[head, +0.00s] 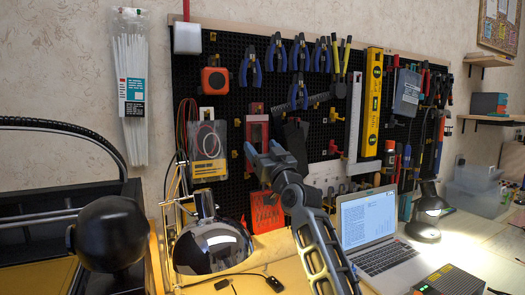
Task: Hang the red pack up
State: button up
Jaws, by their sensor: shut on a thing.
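The red pack (257,130) is upright in front of the black pegboard (225,55), left of the board's middle. My gripper (264,150) comes up from below and is shut on the pack's lower end. The gripper's fingers hide that end. I cannot tell whether the top of the pack touches a hook. An orange-red pack (266,213) shows lower down, partly behind my arm.
A yellow-carded pack (208,146) hangs to the left, and an orange tape measure (214,80) above it. Pliers (276,55) hang above right. A shiny dome lamp (212,246) and an open laptop (370,232) stand on the bench below.

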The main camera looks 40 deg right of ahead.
jog(key=o, duration=1.1)
jog(key=b+v, duration=0.1)
jog(key=v, duration=0.7)
jog(key=shift+w, duration=0.1)
